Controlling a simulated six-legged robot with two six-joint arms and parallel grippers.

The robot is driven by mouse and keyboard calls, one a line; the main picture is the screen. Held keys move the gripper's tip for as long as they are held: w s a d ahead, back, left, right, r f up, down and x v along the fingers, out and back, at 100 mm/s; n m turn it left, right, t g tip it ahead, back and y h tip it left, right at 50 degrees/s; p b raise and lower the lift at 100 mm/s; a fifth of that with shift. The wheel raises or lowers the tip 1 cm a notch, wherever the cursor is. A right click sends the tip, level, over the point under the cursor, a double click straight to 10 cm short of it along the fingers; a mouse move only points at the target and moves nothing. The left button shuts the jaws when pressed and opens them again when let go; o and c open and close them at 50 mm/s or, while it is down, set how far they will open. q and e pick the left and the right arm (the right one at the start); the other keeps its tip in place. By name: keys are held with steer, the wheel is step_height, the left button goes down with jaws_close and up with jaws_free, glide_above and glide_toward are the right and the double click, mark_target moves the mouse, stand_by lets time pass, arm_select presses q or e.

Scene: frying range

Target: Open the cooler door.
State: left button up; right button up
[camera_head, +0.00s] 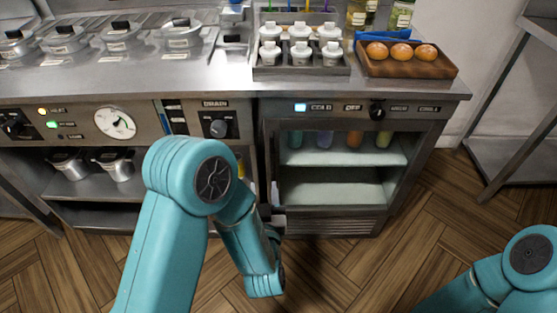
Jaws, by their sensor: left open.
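The cooler (325,222) is built under the counter, right of the drain panel. Its door (332,172) has a dark frame around a clear pane and looks shut. Through it I see two pale shelves, with several coloured bottles on the upper one. A pale upright strip, maybe the handle, shows at the door's left edge. My left gripper (275,222) is low by that left edge, mostly hidden behind my teal left arm. It is open; I cannot tell whether it touches the door. Only part of my right arm shows at bottom right; its gripper is out of view.
Above the cooler are a control strip with a dark knob (377,112), a rack of white bottles (300,52) and a wooden tray (440,69) with round brown food. Lidded metal pots (118,168) stand on the left shelf. Wooden floor before the cooler is clear.

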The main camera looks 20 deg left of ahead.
mark_target(272, 151)
arm_select(q)
steer(key=shift+t+h, duration=0.3)
steer(key=shift+h, duration=0.1)
steer(key=b+x, duration=0.1)
steer(key=x, duration=0.4)
steer(key=d+f+x, duration=0.1)
steer(key=x, duration=0.4)
steer(key=f+b+x, duration=0.1)
steer(key=x, duration=0.4)
steer(key=shift+w+d+f+b, duration=0.2)
steer(key=shift+w+b, duration=0.15)
steer(key=shift+w, duration=0.25)
jaws_close()
